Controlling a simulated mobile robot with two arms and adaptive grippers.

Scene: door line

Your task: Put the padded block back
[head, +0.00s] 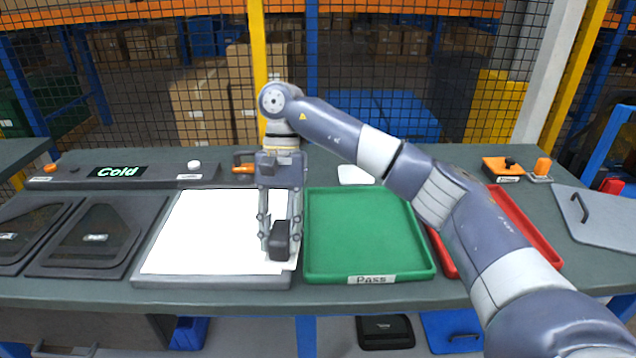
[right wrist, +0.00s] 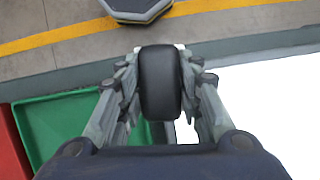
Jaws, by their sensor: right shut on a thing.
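My right gripper (head: 280,240) comes down over the right edge of the white panel (head: 205,235), close to the green tray. It is shut on the padded block (head: 279,246), a small black block with rounded edges. In the right wrist view the padded block (right wrist: 160,85) sits between the two fingers of the right gripper (right wrist: 160,95). I cannot tell whether the block touches the white surface or hangs just above it. My left gripper is not in view.
The green tray (head: 365,276) labelled "Pass" stands right of the white panel; a red tray (head: 545,250) lies beyond, partly behind my arm. Dark framed panels (head: 95,240) lie left. A console (head: 65,183) reading "Cold" and an orange-handled item (head: 243,169) stand at the back.

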